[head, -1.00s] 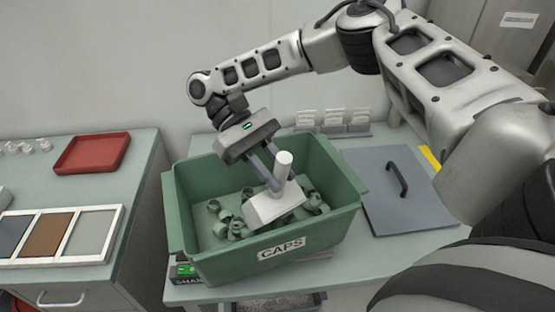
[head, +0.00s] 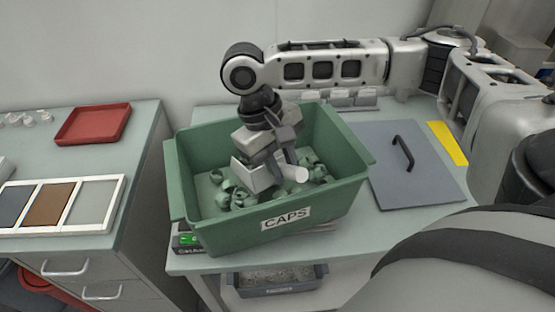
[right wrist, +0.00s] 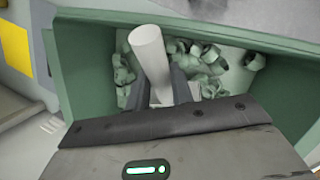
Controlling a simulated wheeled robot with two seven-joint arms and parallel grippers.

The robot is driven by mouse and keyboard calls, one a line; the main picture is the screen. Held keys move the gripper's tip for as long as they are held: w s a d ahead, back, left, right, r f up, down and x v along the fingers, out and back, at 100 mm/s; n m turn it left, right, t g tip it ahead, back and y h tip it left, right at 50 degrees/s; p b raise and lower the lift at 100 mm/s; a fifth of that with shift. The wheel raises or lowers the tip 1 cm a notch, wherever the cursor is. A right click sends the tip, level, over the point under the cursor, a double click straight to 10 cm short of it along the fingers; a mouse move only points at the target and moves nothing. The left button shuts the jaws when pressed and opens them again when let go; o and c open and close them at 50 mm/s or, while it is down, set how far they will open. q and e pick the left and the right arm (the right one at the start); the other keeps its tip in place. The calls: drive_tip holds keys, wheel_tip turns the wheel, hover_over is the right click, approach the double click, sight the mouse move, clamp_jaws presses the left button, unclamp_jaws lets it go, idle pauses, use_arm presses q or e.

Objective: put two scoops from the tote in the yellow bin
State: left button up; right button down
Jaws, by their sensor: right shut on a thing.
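The green tote (head: 345,165), labelled CAPS, stands on the right-hand bench with several green caps (head: 238,199) on its floor. My right gripper (head: 278,165) is inside the tote, shut on the handle of a white scoop (head: 251,174). The scoop is tilted, its head low by the caps and its handle end toward the right. In the right wrist view the white handle (right wrist: 150,58) rises between the fingers (right wrist: 164,92); the scoop head is hidden, so its load cannot be told. No yellow bin is clearly seen. My left gripper is out of view.
A grey lid (head: 415,178) with a black handle lies right of the tote, beside a flat-looking yellow patch (head: 447,142). A green-lit device (head: 188,240) shows under the tote. Left bench: red tray (head: 92,124), white-framed panel (head: 97,203). A gap separates the benches.

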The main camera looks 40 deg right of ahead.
drive_tip(key=shift+s+r+t+p, duration=0.2)
drive_tip(key=shift+s+t+p, duration=0.25)
drive_tip(key=shift+s+t, duration=0.6)
drive_tip(key=shift+s+a+r+t, duration=0.1)
drive_tip(key=shift+s+r+t, duration=0.15)
drive_tip(key=shift+r+t, duration=0.1)
drive_tip(key=s+r, duration=0.1)
drive_tip(key=r, duration=0.2)
drive_tip(key=s+r+t, duration=0.1)
drive_tip(key=r, duration=0.2)
drive_tip(key=s+r+t+b, duration=0.1)
drive_tip(key=r, duration=0.2)
drive_tip(key=shift+s+a, duration=0.1)
drive_tip(key=shift+s, duration=0.1)
use_arm(q)
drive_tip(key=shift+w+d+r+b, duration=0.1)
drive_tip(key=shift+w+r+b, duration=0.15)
drive_tip(key=shift+b, duration=0.45)
use_arm(e)
drive_tip(key=shift+s+r, duration=0.2)
drive_tip(key=shift+r, duration=0.35)
drive_tip(key=shift+s+r, duration=0.2)
drive_tip(key=shift+r, duration=0.3)
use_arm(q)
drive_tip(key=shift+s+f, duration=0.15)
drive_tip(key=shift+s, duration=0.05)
